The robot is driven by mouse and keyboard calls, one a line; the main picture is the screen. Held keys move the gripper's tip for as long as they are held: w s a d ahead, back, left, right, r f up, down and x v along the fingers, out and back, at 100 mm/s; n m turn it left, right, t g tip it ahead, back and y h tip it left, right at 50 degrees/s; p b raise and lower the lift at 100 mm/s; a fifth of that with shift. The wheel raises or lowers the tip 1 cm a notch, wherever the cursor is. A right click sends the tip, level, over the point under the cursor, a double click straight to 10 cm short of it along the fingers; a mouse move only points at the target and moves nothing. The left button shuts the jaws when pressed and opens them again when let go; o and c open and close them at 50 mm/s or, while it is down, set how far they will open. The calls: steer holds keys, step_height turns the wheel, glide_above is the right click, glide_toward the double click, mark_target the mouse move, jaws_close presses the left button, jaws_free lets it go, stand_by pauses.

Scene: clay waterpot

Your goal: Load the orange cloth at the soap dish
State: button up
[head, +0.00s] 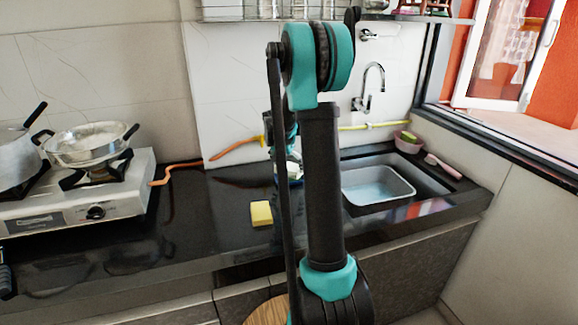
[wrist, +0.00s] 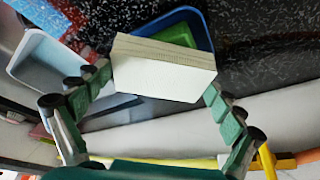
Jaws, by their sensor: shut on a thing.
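My gripper (wrist: 153,86) is shut on a pale cream block (wrist: 163,80) with a layered edge, like a folded cloth or sponge. Its colour does not look orange here. A blue dish (wrist: 203,27), apparently the soap dish, lies beyond the block in the wrist view, with a green piece (wrist: 176,34) inside. The block overlaps and partly hides the dish; I cannot tell whether they touch. In the head view my arm hides most of the gripper, block and dish.
A yellow sponge (head: 261,213) lies on the dark counter. The sink basin (head: 378,188) is at the right, with a pink bowl (head: 408,143) behind it. A stove (head: 70,205) with pots stands left. An orange hose (head: 180,170) and yellow pipe (head: 370,126) run along the wall.

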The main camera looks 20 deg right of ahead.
mark_target(289, 167)
steer(key=shift+r, duration=3.45)
steer(key=shift+s, duration=0.1)
